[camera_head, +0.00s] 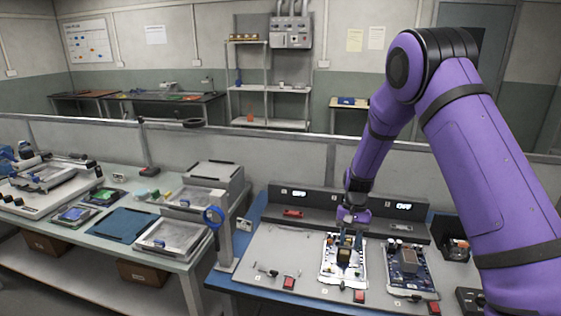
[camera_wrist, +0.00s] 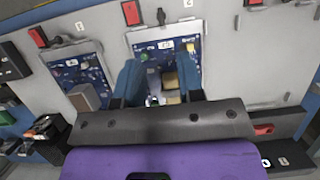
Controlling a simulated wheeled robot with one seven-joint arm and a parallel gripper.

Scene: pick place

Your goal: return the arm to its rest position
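My purple arm reaches down over the workbench. My gripper (camera_head: 346,236) is just above a circuit board (camera_head: 329,272) in the middle of the bench panel. In the wrist view the two blue fingers of my gripper (camera_wrist: 160,78) stand apart, with nothing clearly held between them. The same board (camera_wrist: 150,52) lies below, with yellowish parts and a dark part showing between the fingers. How close the fingertips are to these parts is hard to tell.
A second circuit board (camera_head: 402,286) with a grey block lies to the right. A grey console (camera_head: 340,208) with displays runs along the back of the bench. A post with a blue ring (camera_head: 213,216) stands at the left. A cluttered table (camera_head: 60,235) is farther left.

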